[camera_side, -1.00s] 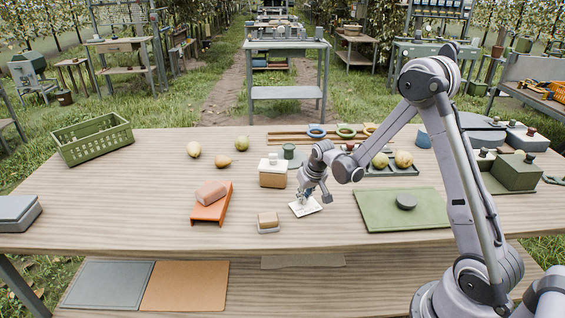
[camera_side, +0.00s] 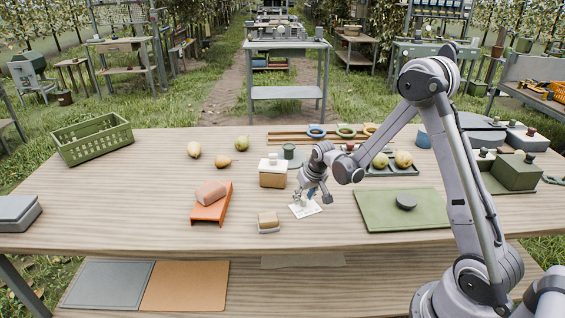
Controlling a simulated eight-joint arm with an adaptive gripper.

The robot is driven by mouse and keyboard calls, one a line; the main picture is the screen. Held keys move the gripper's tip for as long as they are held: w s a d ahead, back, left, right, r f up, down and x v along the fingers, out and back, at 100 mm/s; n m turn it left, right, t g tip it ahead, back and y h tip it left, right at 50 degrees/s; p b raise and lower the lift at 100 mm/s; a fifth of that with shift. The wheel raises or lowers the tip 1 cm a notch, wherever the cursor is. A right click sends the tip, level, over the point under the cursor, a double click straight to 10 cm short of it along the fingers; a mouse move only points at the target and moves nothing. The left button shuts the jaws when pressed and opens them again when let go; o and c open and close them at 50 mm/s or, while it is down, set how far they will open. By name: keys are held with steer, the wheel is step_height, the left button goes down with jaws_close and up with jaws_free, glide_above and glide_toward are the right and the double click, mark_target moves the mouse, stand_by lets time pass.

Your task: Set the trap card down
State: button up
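The trap card (camera_side: 306,211) is a small white card with faint dark marks. It lies flat or nearly flat at the middle of the wooden table, left of the green mat. A small pale upright piece shows at its far side, partly hidden by my gripper. My gripper (camera_side: 313,198) points down right over the card, and its fingers look spread apart around that piece. The view is too small to show any remaining contact.
A sponge-like block on a small dish (camera_side: 268,229) stands left of the card, and a white-topped tan box (camera_side: 273,180) behind it. An orange stand (camera_side: 207,213) is farther left. The green mat (camera_side: 375,215) with a dark disc lies right. The table front is clear.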

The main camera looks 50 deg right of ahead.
mark_target(310, 215)
steer(key=v, duration=1.2)
steer(key=s+a+r+n+t+y, duration=0.1)
steer(key=s+a+r+n, duration=0.1)
steer(key=s+a, duration=0.5)
steer(key=s+a+r+n+t, duration=0.2)
steer(key=s+a+r, duration=0.3)
steer(key=s+a, duration=0.3)
steer(key=shift+s+n+y, duration=0.15)
steer(key=shift+n+y, duration=0.15)
steer(key=shift+y, duration=0.1)
